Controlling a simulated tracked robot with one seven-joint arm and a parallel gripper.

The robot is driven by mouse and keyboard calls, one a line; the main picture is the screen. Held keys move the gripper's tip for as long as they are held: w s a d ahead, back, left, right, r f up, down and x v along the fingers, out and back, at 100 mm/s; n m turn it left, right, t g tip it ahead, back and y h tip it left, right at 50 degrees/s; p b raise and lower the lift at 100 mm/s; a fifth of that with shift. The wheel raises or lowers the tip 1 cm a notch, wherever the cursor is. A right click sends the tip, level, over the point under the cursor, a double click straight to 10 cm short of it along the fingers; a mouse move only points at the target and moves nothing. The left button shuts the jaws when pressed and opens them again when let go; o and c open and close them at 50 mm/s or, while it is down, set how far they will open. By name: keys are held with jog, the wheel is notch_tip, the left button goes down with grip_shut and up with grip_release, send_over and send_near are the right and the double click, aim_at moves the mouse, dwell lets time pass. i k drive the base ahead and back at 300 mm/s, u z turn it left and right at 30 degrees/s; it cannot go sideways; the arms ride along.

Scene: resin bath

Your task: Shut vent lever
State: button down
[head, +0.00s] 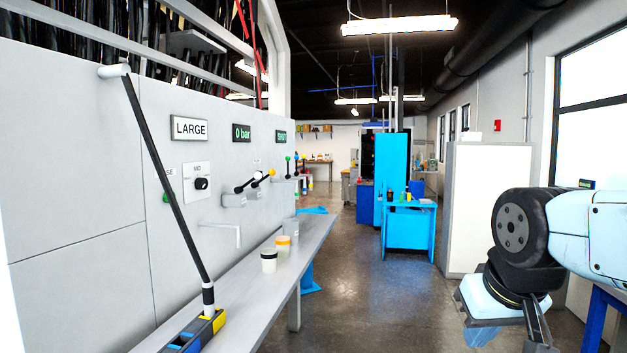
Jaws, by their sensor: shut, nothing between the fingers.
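Several small levers stick out of the grey wall panel. I cannot read which one is the vent lever. My gripper (537,335) is at the lower right, partly cut off by the picture edge, far from the panel and empty.
A grey bench (270,270) runs along the panel with a dark-banded cup (268,263) and an orange-banded cup (283,245). A bent grey spout (225,228) juts out above it. The floor (355,285) between bench and my arm is clear.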

aim_at(255, 184)
jog(key=z, duration=0.15)
jog(key=i, duration=1)
jog(key=u, duration=0.4)
